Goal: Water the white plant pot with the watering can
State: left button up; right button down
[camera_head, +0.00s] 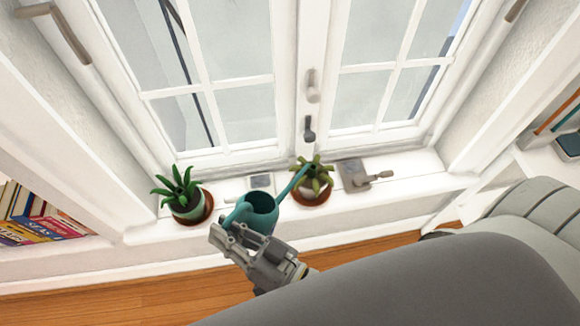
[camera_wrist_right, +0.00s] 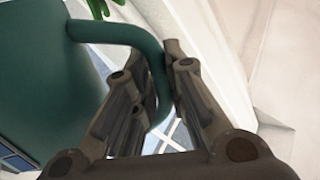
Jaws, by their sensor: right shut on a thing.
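The teal watering can (camera_head: 262,214) is held at the windowsill by my right gripper (camera_head: 232,238), which is shut on its handle. My left gripper is not in view.
A second potted plant (camera_head: 186,198) stands on the sill to the left. A small grey object (camera_head: 260,181) and a grey plate with a handle (camera_head: 362,175) also lie on the sill (camera_head: 425,172). The closed window is behind. Books (camera_head: 38,222) are at the left, shelves at the right.

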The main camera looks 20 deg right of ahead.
aim_at(226, 225)
jog(key=shift+r, duration=0.2)
jog(key=shift+w+d+r+m+p, duration=0.15)
jog(key=shift+r+m+p, duration=0.15)
jog(key=shift+r+p, duration=0.55)
jog(key=shift+f, duration=0.3)
dwell(0.8)
jog(key=shift+w+d+r+m, duration=0.1)
jog(key=shift+d+r+m, duration=0.15)
jog(key=shift+r, duration=0.3)
jog(key=shift+d+r+m, duration=0.1)
jog(key=shift+r+m, duration=0.15)
jog(key=shift+r, duration=0.3)
dwell(0.8)
